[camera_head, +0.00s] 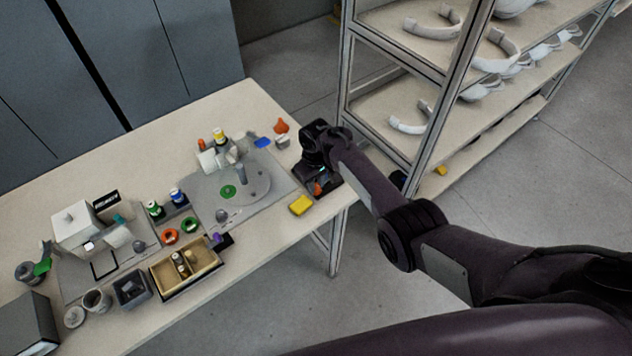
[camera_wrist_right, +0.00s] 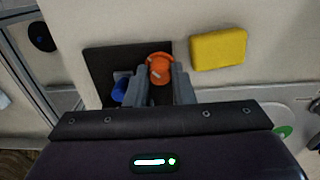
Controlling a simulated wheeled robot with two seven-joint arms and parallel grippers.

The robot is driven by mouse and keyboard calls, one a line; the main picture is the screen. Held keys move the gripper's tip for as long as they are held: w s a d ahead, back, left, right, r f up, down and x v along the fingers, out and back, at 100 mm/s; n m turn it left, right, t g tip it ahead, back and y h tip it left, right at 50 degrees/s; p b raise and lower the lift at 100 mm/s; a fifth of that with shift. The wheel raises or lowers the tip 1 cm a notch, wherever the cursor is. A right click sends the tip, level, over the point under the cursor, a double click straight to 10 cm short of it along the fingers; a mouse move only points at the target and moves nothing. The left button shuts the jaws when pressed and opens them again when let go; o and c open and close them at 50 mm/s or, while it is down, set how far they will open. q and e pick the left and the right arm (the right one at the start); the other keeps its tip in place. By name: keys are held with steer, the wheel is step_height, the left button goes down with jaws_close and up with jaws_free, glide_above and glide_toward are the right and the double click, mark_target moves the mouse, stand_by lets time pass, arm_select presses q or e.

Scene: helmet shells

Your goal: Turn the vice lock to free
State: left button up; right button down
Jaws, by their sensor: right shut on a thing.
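The vice lock appears to be an orange round knob (camera_wrist_right: 160,66) with a pale mark on a dark square base (camera_wrist_right: 106,58), in the right wrist view. In the head view a bit of orange (camera_head: 318,188) shows on that dark base, under my right gripper (camera_head: 319,178). My right gripper (camera_wrist_right: 163,85) has its two grey fingers on either side of the knob and is shut on it. A blue round part (camera_wrist_right: 120,90) sits on the base just left of the fingers. The fingertips are mostly hidden in the head view. My left gripper is not in view.
A yellow block (camera_head: 301,204) lies beside the base. A grey mat (camera_head: 225,212) with a round plate and post stands to the left. A divided box (camera_head: 186,268) and small containers fill the table's left part. A shelf rack (camera_head: 405,165) with helmet shells stands right of my arm.

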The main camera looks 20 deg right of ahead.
mark_target(316, 185)
steer(key=shift+w+r, duration=0.1)
steer(key=c, duration=1.2)
jaws_free()
steer(key=shift+c, duration=0.2)
step_height(316, 185, up, 8)
steer(key=shift+f, duration=0.15)
